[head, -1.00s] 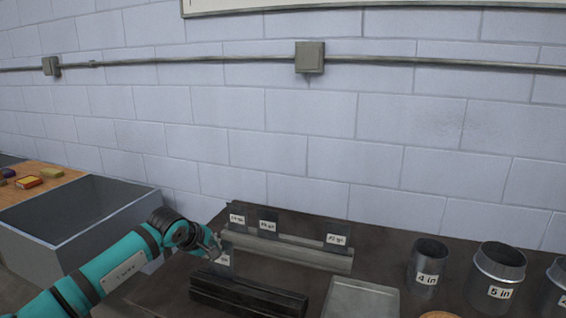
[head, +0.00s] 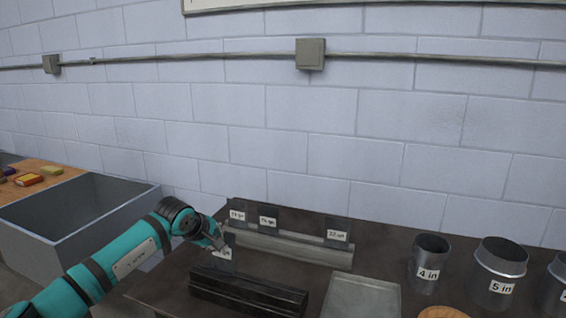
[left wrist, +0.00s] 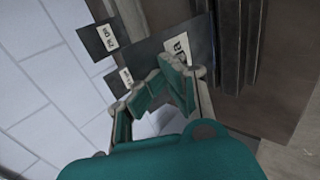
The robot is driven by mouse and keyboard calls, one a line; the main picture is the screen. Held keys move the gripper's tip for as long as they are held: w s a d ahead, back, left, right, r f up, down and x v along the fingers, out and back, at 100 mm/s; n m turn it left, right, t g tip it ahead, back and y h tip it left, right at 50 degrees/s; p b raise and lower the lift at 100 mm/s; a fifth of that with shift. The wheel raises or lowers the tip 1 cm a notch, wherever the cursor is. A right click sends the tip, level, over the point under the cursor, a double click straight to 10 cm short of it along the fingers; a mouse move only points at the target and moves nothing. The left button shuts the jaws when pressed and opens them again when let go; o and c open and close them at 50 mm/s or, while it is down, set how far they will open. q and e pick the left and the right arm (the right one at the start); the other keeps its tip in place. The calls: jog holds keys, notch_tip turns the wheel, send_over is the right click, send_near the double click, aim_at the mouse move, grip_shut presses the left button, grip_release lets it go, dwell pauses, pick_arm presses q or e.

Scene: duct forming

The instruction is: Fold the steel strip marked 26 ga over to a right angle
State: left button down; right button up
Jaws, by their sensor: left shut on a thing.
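My left gripper (head: 219,243) is shut on a dark steel strip (head: 222,266) with a white label. The strip is upright, in front of the rack and behind the black slotted bars (head: 250,292). The label is partly covered by the fingers, so its number cannot be read. In the left wrist view the strip (left wrist: 150,48) shows beyond the fingers (left wrist: 168,78), with only "ga" legible. Whether its lower edge touches the table is unclear. My right gripper is not in view.
A grey rack (head: 290,248) holds three other labelled strips; the right one (head: 337,231) seems to read 22 ga. A pale tray (head: 362,298) and metal duct rings (head: 430,262) stand to the right. A grey bin (head: 100,218) stands left.

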pick_arm(q)
jog(key=shift+w+d+b, duration=0.35)
jog(key=shift+w, duration=0.1)
jog(key=shift+w+d+f+b, duration=0.2)
jog(key=shift+w+d+b, duration=0.1)
jog(key=shift+w+b, duration=0.3)
jog(key=shift+w+f, duration=0.1)
jog(key=shift+w+f+b, duration=0.35)
jog(key=shift+w+b, duration=0.15)
jog(key=shift+b, duration=0.05)
dwell(0.3)
